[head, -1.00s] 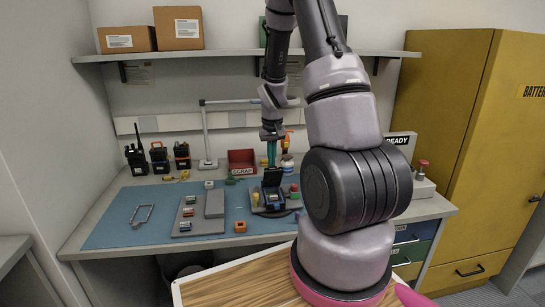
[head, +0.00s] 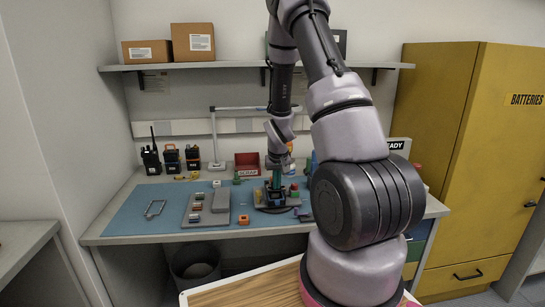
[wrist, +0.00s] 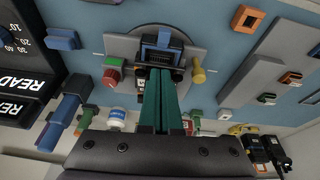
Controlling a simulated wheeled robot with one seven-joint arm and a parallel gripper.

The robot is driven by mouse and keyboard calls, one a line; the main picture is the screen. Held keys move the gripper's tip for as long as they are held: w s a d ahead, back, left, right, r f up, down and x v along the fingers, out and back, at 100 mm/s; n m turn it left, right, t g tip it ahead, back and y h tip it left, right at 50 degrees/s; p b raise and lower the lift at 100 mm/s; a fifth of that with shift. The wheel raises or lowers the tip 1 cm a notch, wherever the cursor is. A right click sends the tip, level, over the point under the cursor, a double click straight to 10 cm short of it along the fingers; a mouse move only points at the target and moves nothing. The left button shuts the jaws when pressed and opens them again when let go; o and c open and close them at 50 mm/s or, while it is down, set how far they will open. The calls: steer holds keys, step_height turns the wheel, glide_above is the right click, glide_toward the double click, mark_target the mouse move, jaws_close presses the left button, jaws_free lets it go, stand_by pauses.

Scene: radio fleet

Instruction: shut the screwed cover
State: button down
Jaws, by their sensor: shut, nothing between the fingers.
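A small dark blue and black device (head: 275,197) sits on a round dark plate on the blue mat. In the wrist view the device (wrist: 162,42) is at the top centre, between a red knob and a yellow knob. My gripper (head: 275,183) points down at the device in the head view. In the wrist view the green fingers of my gripper (wrist: 160,75) are together and empty, with their tips at the device's near edge. The fingers hide part of the device. I cannot tell the cover's exact angle, or whether the tips touch it.
A grey tray (head: 194,216) with small modules and an orange part (head: 244,219) lie left of the device. A red scrap bin (head: 247,171) stands behind it. Radios (head: 151,160) stand at the back left. The mat's left part is mostly clear.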

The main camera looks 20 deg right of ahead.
steer(key=shift+s+a+f+t, duration=0.15)
steer(key=shift+s+f+t, duration=0.25)
steer(key=shift+f+t, duration=0.25)
steer(key=shift+s+f, duration=0.2)
steer(key=shift+f, duration=0.35)
steer(key=shift+f, duration=0.1)
